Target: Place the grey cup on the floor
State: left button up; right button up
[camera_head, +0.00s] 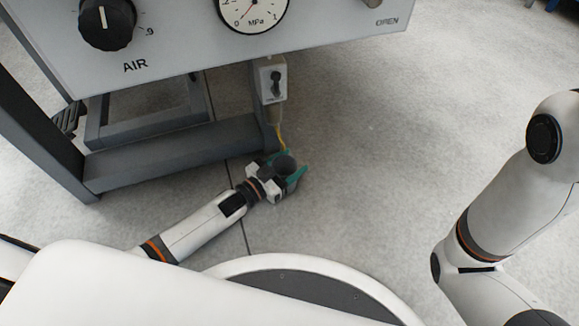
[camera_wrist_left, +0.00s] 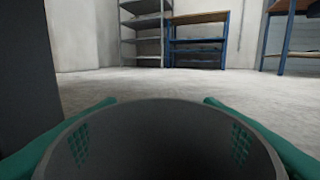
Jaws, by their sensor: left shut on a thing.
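The grey cup (camera_head: 287,164) is between the green fingers of my left gripper (camera_head: 290,174), low down by the floor (camera_head: 370,160) in the head view. My left gripper is shut on it. In the left wrist view the cup's round rim and dark inside (camera_wrist_left: 160,145) fill the bottom, with a green finger on each side. The cup looks upright and empty. I cannot tell whether its base touches the floor. The right gripper is not in view; only part of my right arm shows at the right.
A machine with a grey panel (camera_head: 330,30) stands over a dark frame (camera_head: 170,155), close behind my left gripper. A small switch box (camera_head: 271,80) with a yellow cable hangs there. Shelves (camera_wrist_left: 143,30) and a blue bench (camera_wrist_left: 197,42) stand far off. The floor to the right is clear.

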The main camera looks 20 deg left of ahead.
pick_arm(q)
jog(key=shift+f, duration=0.1)
jog(key=o, duration=1)
jog(key=shift+o, duration=0.2)
jog(key=shift+s+a+r, duration=0.1)
jog(key=shift+r, duration=0.15)
jog(key=p+v, duration=0.6)
jog(key=v, duration=0.4)
jog(key=shift+s+a, duration=0.15)
jog(key=shift+s, duration=0.05)
jog(key=shift+s+a+f, duration=0.15)
jog(key=shift+s+a, duration=0.2)
jog(key=shift+s, duration=0.15)
